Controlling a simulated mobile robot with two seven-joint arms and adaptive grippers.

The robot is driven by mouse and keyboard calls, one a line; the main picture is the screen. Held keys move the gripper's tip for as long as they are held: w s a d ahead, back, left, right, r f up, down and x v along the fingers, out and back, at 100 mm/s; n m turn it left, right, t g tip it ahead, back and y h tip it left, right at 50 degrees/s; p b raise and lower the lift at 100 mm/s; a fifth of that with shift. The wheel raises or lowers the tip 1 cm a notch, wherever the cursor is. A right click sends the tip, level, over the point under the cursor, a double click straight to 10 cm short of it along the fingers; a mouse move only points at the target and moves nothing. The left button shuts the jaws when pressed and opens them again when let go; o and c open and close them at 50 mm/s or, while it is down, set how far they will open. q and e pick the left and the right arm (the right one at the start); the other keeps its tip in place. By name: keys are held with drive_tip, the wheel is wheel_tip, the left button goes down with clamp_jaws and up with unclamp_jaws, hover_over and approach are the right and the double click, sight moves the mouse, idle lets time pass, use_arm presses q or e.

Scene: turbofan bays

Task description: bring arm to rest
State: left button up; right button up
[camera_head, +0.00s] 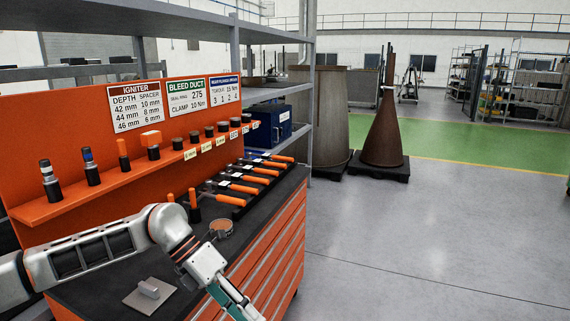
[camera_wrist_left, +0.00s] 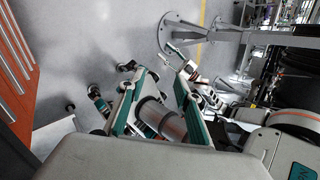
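My left arm comes in from the left over the workbench (camera_head: 190,262). My left gripper (camera_head: 232,302) points down past the bench's front edge, partly cut off by the bottom of the head view. In the left wrist view its two green-and-grey fingers (camera_wrist_left: 164,76) are apart, with a gap and floor between their tips. A grey cylindrical part shows between the fingers lower down; I cannot tell what it belongs to, and nothing is clearly gripped. My right gripper is not recognisable in either view.
The bench has an orange back panel (camera_head: 60,118) with a shelf of sockets (camera_head: 90,172) and several orange-handled tools (camera_head: 255,180). A grey plate with a block (camera_head: 149,297) and a round tin (camera_head: 221,229) lie near my arm. Open grey floor (camera_head: 430,235) is at right.

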use_arm(q)
drive_tip(key=s+d+r+n+t+h, duration=0.2)
drive_tip(key=s+d+n+h, duration=0.15)
drive_tip(key=d+h, duration=0.35)
drive_tip(key=s+d+r+n+t+h, duration=0.25)
drive_tip(key=d+n+h, duration=0.25)
drive_tip(key=d, duration=0.3)
drive_tip(key=w+a+f+n+t+y, duration=0.4)
drive_tip(key=a+f+n+t+y, duration=0.9)
drive_tip(key=n, duration=1)
drive_tip(key=s+a+f+n+g+y, duration=0.1)
drive_tip(key=s+a+f+n+y, duration=0.1)
drive_tip(key=s+a+f, duration=0.5)
drive_tip(key=s+a+f+n+g+y, duration=0.2)
drive_tip(key=s+a+f+n, duration=0.3)
drive_tip(key=f, duration=0.9)
drive_tip(key=shift+s+a, duration=1.15)
drive_tip(key=shift+s, duration=0.05)
